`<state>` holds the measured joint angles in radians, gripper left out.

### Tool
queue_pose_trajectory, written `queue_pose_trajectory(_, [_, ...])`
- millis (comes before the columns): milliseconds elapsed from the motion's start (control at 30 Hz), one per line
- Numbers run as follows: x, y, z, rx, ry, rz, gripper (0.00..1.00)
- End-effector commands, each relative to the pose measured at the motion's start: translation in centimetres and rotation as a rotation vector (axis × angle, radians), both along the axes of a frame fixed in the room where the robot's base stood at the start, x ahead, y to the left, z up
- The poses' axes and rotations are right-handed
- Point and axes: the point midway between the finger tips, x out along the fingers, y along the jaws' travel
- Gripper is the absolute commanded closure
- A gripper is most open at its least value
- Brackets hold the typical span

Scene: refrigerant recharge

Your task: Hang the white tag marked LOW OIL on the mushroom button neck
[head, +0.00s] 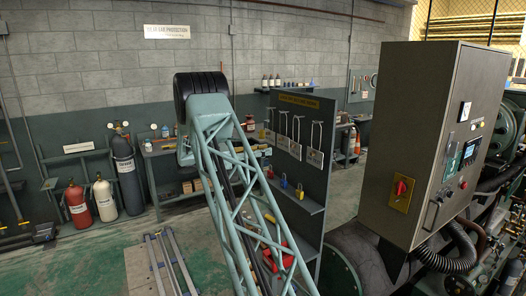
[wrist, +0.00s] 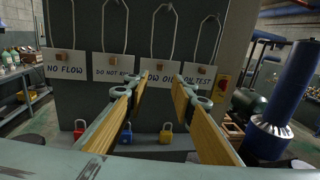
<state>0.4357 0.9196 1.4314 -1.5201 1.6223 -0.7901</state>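The white tag marked LOW OIL (wrist: 160,71) hangs by a wire loop on the grey board, third from the left in the wrist view. My gripper (wrist: 160,90) is open and empty, its two wood-coloured fingers pointing at the board, with tips near the tag's lower left and right edges. Whether they touch it cannot be told. In the head view my arm hides the gripper.
Tags NO FLOW (wrist: 74,71), DO NOT RUN (wrist: 115,67) and ON TEST (wrist: 199,76) hang beside it. Red (wrist: 80,128), blue (wrist: 126,133) and yellow (wrist: 167,132) padlocks are below. The grey cabinet (head: 415,140) stands right of the board (head: 320,110), with hoses below it.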

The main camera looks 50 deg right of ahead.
Motion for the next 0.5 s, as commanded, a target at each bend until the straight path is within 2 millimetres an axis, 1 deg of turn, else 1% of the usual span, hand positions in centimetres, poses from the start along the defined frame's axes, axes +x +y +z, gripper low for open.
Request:
queue_pose_trajectory(333, [-0.03,-0.04,0.01,0.0,0.0,0.0,0.77])
queue_pose_trajectory(500, [-0.33,-0.53,0.0,0.0,-0.001,-0.001,0.77])
